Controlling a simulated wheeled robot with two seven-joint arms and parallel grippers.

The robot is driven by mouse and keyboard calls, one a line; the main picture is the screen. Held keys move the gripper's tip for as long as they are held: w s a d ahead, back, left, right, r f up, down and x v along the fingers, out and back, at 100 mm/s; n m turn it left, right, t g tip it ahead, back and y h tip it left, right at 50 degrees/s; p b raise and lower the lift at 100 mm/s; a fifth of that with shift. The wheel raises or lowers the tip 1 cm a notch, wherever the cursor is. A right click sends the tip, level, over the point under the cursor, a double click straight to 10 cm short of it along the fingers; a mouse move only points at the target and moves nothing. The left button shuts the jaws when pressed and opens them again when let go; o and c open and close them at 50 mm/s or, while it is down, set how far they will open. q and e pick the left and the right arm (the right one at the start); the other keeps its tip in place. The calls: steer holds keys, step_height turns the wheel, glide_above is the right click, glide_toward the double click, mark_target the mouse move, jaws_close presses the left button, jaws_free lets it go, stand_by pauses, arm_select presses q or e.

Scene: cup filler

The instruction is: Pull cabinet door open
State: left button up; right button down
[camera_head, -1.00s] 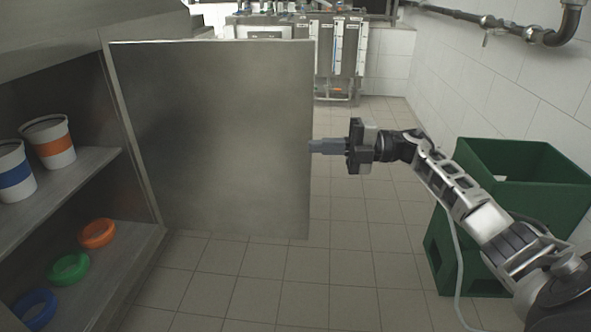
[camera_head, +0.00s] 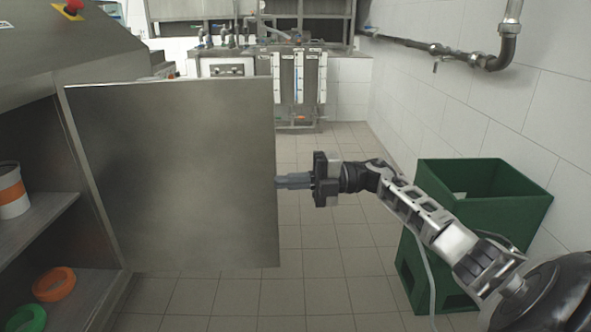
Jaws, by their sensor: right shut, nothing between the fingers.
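The steel cabinet door (camera_head: 172,175) stands swung open, its hinge side on the left against the cabinet (camera_head: 97,235). My right gripper (camera_head: 281,181) is shut and empty, at the door's free right edge. Its fingertips meet or slightly overlap that edge in the picture; whether they touch it I cannot tell. No handle shows on the visible face of the door. My left gripper is not in view.
Open shelves at the left hold a white cup with an orange band (camera_head: 12,191), an orange ring (camera_head: 54,284) and a green ring (camera_head: 27,318). Green crates (camera_head: 485,195) stand at the right by the tiled wall. The tiled floor between is clear.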

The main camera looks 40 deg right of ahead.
steer(key=w+d+b+v, duration=0.1)
steer(key=v, duration=0.8)
steer(key=shift+d, duration=0.15)
